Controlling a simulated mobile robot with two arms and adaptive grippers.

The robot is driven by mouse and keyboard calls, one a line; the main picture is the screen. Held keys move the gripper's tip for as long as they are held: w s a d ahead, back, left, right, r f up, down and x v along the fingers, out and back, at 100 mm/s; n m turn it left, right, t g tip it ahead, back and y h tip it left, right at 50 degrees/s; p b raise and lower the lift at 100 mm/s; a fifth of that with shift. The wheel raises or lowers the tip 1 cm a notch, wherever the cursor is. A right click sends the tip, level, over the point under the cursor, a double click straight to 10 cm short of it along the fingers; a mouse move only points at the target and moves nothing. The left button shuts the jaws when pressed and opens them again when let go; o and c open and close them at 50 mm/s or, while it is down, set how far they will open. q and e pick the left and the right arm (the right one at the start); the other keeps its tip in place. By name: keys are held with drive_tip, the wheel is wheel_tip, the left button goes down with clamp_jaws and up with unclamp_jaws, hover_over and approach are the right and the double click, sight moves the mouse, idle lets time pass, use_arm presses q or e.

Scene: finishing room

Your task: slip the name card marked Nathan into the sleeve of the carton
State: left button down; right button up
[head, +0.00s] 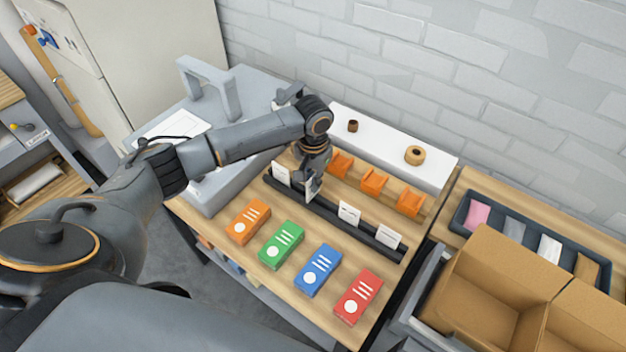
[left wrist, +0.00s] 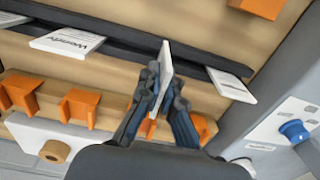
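My left gripper (head: 313,186) is above the dark rail (head: 330,213) on the wooden table, with its fingers on either side of a white card (head: 309,192). In the left wrist view, the fingertips (left wrist: 166,82) close on this card (left wrist: 166,62), which shows nearly edge-on; its name cannot be read. Other white cards stand in the rail: one at the left (head: 281,174) and two at the right (head: 349,212). In the left wrist view, one reads Wendy (left wrist: 66,42). An open cardboard carton (head: 480,310) is at the right; no sleeve can be made out. My right gripper is out of view.
Orange, green, blue and red boxes (head: 318,272) lie in front of the rail. Orange holders (head: 374,182) and a white shelf (head: 385,148) with brown rings are behind it. A dark tray (head: 462,212) with coloured items lies behind the carton. A grey machine (head: 240,100) stands at the left.

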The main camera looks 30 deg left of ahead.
use_arm(q)
drive_tip(key=shift+f, duration=0.5)
drive_tip(key=c, duration=1.5)
unclamp_jaws()
drive_tip(key=shift+r, duration=0.1)
wheel_tip(320, 180, up, 13)
drive_tip(key=shift+r+b, duration=0.1)
drive_tip(key=shift+b, duration=0.85)
